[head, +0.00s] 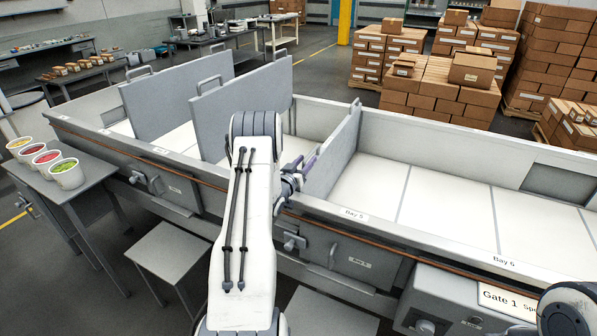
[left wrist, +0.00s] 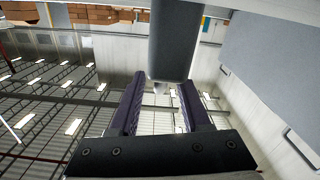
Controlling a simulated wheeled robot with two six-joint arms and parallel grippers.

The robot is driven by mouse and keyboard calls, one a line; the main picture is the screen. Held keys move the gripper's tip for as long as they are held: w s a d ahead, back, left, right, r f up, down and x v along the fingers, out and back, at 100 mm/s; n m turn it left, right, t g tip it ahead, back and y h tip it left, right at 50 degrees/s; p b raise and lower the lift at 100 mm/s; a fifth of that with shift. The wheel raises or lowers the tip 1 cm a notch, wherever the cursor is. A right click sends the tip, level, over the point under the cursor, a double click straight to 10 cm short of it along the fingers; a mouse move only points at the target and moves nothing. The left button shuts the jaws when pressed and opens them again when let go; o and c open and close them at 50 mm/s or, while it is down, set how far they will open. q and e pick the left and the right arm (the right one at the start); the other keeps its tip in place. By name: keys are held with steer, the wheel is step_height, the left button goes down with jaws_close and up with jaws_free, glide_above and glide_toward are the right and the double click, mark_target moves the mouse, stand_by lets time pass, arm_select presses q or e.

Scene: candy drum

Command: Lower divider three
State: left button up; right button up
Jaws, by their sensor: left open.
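Three grey divider panels stand upright across the long white trough (head: 440,205) in the head view. The left one (head: 165,100) and the middle one (head: 245,100) have handles on their top edges. The right one (head: 337,150) stands just left of the Bay 5 label; no number shows on any panel. My left gripper (head: 306,166) is beside the right panel's near end, and its purple fingers look close to it; contact cannot be told. In the left wrist view my left gripper (left wrist: 162,95) is open, with a grey rounded-edged piece (left wrist: 171,40) beyond the fingertips.
My left arm hides part of the trough's front. Cups of coloured candy (head: 66,173) stand on a side table at left. A low stool (head: 175,258) and a Gate 1 box (head: 465,303) are in front. The trough floor right of the right panel is clear.

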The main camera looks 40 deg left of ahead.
arm_select(q)
steer(key=b+v, duration=0.2)
steer(key=v, duration=0.5)
steer(key=shift+s+f, duration=0.1)
steer(key=shift+s, duration=0.15)
steer(key=shift+s+d, duration=0.15)
steer(key=shift+s, duration=0.45)
steer(key=shift+w, duration=0.1)
steer(key=w+d+r+m+g+h, duration=0.1)
steer(key=w+d+m+g+h, duration=0.15)
steer(key=d, duration=0.45)
steer(key=w+d+r+m+g+h, duration=0.1)
steer(key=w+d, duration=0.3)
steer(key=d, duration=0.3)
steer(key=s+d+r+m+g+h, duration=0.1)
steer(key=s+d+m+g+h, duration=0.25)
steer(key=d, duration=1.25)
steer(key=s+d+r+m+g+y, duration=0.15)
steer(key=s+d+g, duration=0.45)
steer(key=s+d, duration=0.8)
steer(key=s+d+r+m+g, duration=0.1)
steer(key=s+m+g, duration=0.3)
steer(key=s, duration=1.6)
steer(key=shift+s+r, duration=0.35)
steer(key=shift+s, duration=0.05)
